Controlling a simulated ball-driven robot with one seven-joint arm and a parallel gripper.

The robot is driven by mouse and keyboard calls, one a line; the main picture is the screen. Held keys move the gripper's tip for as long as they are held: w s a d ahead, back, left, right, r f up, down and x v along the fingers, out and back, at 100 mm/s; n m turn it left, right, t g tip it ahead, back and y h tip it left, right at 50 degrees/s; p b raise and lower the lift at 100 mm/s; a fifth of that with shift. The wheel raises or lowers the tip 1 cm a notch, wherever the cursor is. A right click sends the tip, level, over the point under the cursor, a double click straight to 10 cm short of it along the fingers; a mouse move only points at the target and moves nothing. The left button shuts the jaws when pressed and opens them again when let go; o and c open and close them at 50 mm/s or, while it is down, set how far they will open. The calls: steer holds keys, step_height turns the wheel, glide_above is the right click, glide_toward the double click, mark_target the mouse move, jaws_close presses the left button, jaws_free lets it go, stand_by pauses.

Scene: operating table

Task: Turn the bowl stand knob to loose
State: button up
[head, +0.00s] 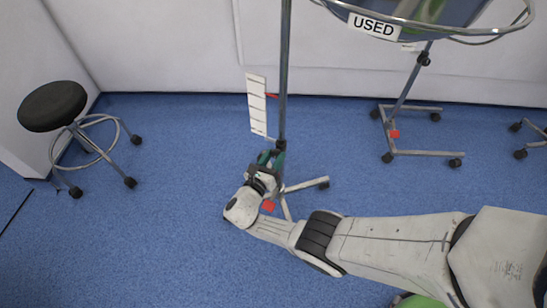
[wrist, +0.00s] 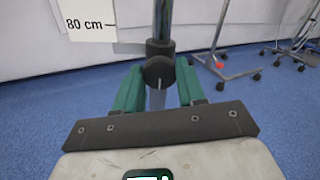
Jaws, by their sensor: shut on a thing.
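The knob (wrist: 158,74) is a dark round piece on the black collar of a grey upright pole (head: 284,70). A pale line shows on or just below the knob, pointing down. My gripper (wrist: 158,88) has green fingers, one on each side of the knob, and is shut on it. In the head view my gripper (head: 270,160) is at the pole's collar (head: 281,145), and my wrist hides part of the stand's base. A white height card (head: 257,104) stands beside the pole; its "80 cm" mark shows in the wrist view (wrist: 88,22). The pole's top is out of view.
A metal ring holding a basin labelled USED (head: 374,25) is at the upper right, near another wheeled stand (head: 410,80). A black stool (head: 53,106) stands at the left. Blue floor (head: 190,180) is clear between stool and pole; a white wall runs behind.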

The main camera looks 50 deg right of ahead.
steer(key=shift+f, duration=0.1)
steer(key=o, duration=1.1)
steer(key=shift+c, duration=0.2)
steer(key=shift+a, duration=0.1)
steer(key=v, duration=1)
steer(key=shift+a+p, duration=0.3)
steer(key=shift+p, duration=0.1)
steer(key=shift+s, duration=0.15)
